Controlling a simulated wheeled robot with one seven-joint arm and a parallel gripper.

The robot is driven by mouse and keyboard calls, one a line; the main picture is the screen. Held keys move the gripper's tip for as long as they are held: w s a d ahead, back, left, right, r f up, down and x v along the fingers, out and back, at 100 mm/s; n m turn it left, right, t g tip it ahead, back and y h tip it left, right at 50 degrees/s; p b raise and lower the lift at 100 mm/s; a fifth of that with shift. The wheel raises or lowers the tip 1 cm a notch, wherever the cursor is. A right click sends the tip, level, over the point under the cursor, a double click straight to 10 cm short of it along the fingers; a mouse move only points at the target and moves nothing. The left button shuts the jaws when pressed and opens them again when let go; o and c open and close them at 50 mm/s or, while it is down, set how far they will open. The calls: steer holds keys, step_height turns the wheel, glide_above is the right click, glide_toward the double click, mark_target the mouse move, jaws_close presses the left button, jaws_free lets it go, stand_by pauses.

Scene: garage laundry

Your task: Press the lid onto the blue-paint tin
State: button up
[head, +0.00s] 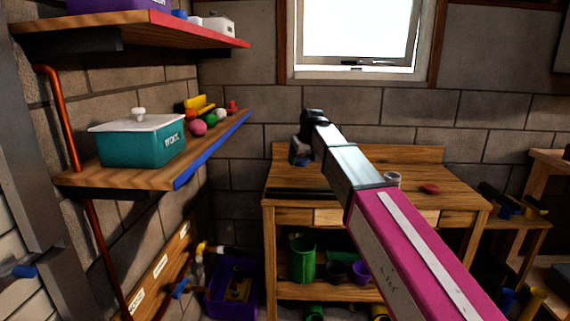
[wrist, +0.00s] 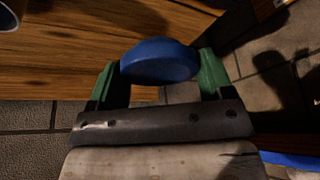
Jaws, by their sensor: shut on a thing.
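My gripper (wrist: 160,75) has green fingers and is shut on a round blue lid (wrist: 160,60), held between the fingertips. In the head view my gripper (head: 302,150) is at the left back of the wooden workbench (head: 345,178), small and dark, so the lid is hard to make out there. A small pale tin (head: 392,178) stands on the bench right of my arm, partly hidden by it. A round container (wrist: 8,18) shows at the top left corner of the wrist view, cut off by the frame. I cannot tell its paint colour.
A red disc (head: 429,188) lies on the bench to the right. A wall shelf (head: 120,178) at the left holds a teal box (head: 140,146) and several small items. A green container (head: 302,258) and a purple bin (head: 232,290) are lower down. The bench's right part is mostly clear.

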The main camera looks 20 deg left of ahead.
steer(key=w+d+r, duration=0.1)
steer(key=w+d, duration=0.3)
steer(key=d, duration=0.4)
steer(key=w+d+r, duration=0.1)
steer(key=w+d, duration=0.3)
steer(key=d, duration=0.4)
step_height(320, 180, down, 6)
steer(key=shift+s+f, duration=0.15)
steer(key=shift+f, duration=0.05)
steer(key=shift+f, duration=0.6)
stand_by(1.6)
steer(key=o, duration=0.9)
steer(key=shift+r, duration=0.1)
step_height(320, 180, up, 7)
stand_by(0.8)
